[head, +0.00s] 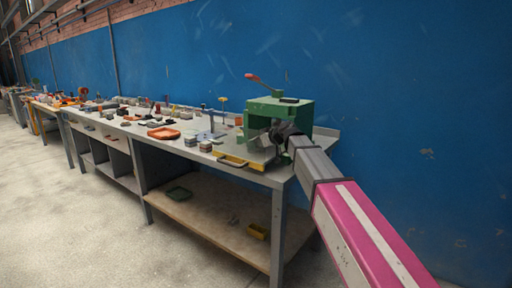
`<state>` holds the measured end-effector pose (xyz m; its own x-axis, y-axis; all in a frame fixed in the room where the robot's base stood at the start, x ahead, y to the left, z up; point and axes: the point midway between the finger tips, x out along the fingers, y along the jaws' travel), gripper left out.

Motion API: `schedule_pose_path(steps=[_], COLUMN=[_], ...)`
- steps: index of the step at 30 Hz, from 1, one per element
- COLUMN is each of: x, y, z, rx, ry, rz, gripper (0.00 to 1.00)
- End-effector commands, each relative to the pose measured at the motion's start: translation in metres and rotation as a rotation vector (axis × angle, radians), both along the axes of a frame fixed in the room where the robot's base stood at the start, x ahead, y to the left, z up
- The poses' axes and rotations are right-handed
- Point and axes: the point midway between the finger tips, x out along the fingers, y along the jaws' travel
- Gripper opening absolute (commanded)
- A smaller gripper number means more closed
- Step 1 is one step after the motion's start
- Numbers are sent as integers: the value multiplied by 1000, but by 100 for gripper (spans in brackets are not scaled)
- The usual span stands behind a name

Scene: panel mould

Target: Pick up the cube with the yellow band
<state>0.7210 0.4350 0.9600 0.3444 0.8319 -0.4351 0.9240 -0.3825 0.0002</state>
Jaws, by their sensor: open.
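Two small grey cubes stand on the workbench left of my gripper: one cube (190,141) and, just right of it, a second cube (205,146) with layered light and dark bands. They are too small to tell for sure which has a yellow band. My gripper (262,143) is at the end of my pink and grey arm, in front of the green machine near the bench's right end. It looks open, apart from both cubes and to their right. Its fingers are small and partly lost against the dark machine.
The green machine (305,112) with a red-tipped lever stands behind my gripper. A yellow-edged tray (232,159) lies at the bench's front edge. An orange tray (163,133) and a blue-grey stand (211,124) flank the cubes. The bench (222,150) is cluttered further left; floor in front is clear.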

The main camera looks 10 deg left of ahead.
Motion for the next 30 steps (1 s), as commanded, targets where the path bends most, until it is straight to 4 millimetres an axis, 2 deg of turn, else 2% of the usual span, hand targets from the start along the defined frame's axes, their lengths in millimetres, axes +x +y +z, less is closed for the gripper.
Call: schedule_pose_path(steps=[1,6,20,25,29,30], x=[0,0,0,1,1,5], y=[0,0,0,0,0,10], z=[0,0,6,22,44,48], rx=[0,0,1,2,2,1], ry=[0,0,-1,-1,-2,0], rz=[0,0,0,-1,0,2], gripper=[83,28,26,26,26,26])
